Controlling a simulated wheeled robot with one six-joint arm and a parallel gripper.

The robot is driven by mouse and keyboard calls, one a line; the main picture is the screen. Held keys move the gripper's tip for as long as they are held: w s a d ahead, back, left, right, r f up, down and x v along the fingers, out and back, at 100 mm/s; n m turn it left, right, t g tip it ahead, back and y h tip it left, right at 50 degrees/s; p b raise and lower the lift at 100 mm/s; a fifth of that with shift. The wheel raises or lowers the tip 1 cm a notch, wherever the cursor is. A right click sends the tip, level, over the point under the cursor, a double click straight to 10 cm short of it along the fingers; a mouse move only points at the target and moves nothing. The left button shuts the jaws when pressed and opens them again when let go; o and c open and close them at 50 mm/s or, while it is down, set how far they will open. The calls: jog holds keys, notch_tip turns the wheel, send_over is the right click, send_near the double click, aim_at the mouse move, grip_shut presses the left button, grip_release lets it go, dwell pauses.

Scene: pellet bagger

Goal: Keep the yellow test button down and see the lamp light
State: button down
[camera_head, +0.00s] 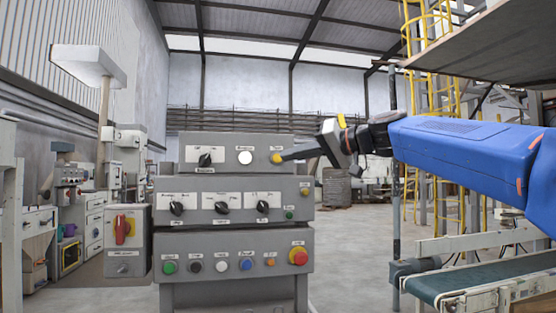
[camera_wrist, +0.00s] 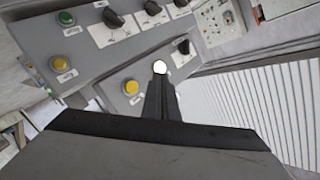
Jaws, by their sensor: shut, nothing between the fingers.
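The yellow test button (camera_head: 276,158) sits at the right of the top grey panel, under a small label. In the wrist view the yellow button (camera_wrist: 131,87) shows uncovered, left of my fingers. The round white lamp (camera_head: 245,157) is left of the button in the head view; it looks bright white in the wrist view (camera_wrist: 160,67), but I cannot tell if it is lit. My gripper (camera_head: 285,156) is shut and empty, its tip close by the button. In the wrist view its tip (camera_wrist: 160,80) lines up just below the lamp. I see no clear contact with the button.
A black knob (camera_head: 205,160) is on the same panel. Lower panels carry black selectors (camera_head: 221,208), another yellow button (camera_head: 305,191) and a red button (camera_head: 298,256). A conveyor (camera_head: 470,278) stands at lower right. The floor between is clear.

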jog(key=w+a, duration=0.2)
jog(key=w, duration=0.5)
jog(key=shift+w+a, duration=0.1)
jog(key=shift+w, duration=0.1)
dwell(2.0)
jog(key=shift+w+a, duration=0.1)
jog(key=shift+w, duration=0.2)
jog(key=shift+w+a, duration=0.1)
jog(key=shift+w, duration=0.35)
dwell(2.4)
jog(key=shift+s, duration=0.15)
jog(key=shift+s+d, duration=0.25)
jog(key=shift+s, duration=0.45)
jog(key=shift+s+d, duration=0.25)
jog(key=shift+s, duration=0.55)
jog(key=shift+s+d, duration=0.2)
jog(key=shift+s, duration=0.6)
jog(key=shift+s+d, duration=0.25)
jog(key=shift+s, duration=0.55)
